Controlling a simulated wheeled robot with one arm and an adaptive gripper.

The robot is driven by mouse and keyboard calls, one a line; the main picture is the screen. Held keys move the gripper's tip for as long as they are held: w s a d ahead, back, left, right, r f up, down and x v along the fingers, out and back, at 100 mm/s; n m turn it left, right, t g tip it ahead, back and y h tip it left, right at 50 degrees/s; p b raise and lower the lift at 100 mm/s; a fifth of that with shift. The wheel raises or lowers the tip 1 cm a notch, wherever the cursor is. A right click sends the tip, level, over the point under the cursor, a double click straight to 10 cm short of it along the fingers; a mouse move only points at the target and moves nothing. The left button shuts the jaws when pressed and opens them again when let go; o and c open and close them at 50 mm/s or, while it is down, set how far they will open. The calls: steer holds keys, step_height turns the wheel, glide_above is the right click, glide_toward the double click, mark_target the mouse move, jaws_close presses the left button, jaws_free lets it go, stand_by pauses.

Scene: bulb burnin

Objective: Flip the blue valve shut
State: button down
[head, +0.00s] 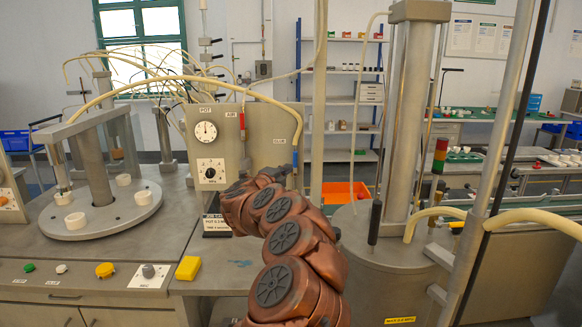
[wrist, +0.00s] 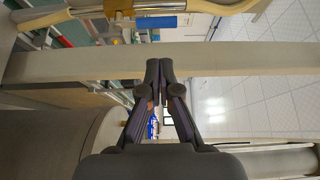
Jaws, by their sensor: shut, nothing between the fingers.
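In the head view, a small blue fitting (head: 295,155) sits at the lower end of a tan hose, at the right side of the grey gauge panel (head: 258,140). Its handle position is too small to tell. My gripper (head: 287,169) is just below it, partly hidden by my reddish-brown arm. In the wrist view, my gripper (wrist: 158,64) has its fingertips together, with nothing between them. They overlap a pale horizontal bar in the picture. A blue block (wrist: 162,22) shows above the fingertips, near a brass-coloured fitting; I cannot tell whether it is the valve handle.
A pressure gauge (head: 206,131) and a black dial are on the panel. A round metal turntable (head: 100,215) with white cups stands left. A yellow block (head: 188,268) lies on the bench front. A thick metal column (head: 408,120) and slanted poles crowd the right side.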

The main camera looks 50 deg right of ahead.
mark_target(295, 160)
steer(key=w+d+p, duration=0.1)
steer(key=d+p, duration=0.2)
steer(key=d, duration=0.6)
stand_by(0.3)
steer(key=shift+w, duration=0.1)
